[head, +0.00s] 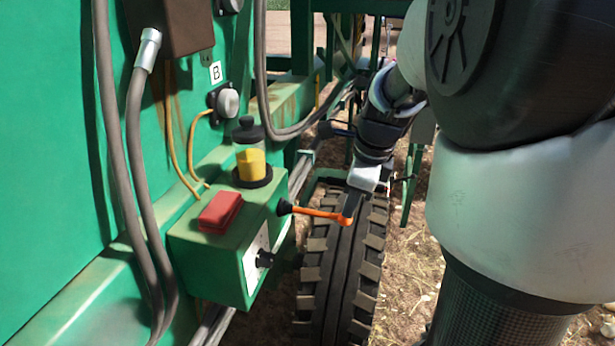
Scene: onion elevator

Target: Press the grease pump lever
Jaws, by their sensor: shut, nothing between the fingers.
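The grease pump lever (318,212) is an orange bar. It sticks out to the right from a black knob on the side of a green pump box (207,262), roughly level and slightly lower at its outer end. A clear reservoir with yellow grease (251,165) and a black cap stands on the box. My gripper (349,212) comes down from the upper right, with shut fingers at the lever's outer end. Its tips overlap the orange end in the picture; I cannot tell whether they touch it. Nothing shows held in the fingers.
A red block (220,211) sits on the box and a black knob (265,259) is on its front plate. Grey hoses (137,170) hang at the left. A large tyre (340,270) stands below the lever. Straw-covered ground (404,260) lies to the right.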

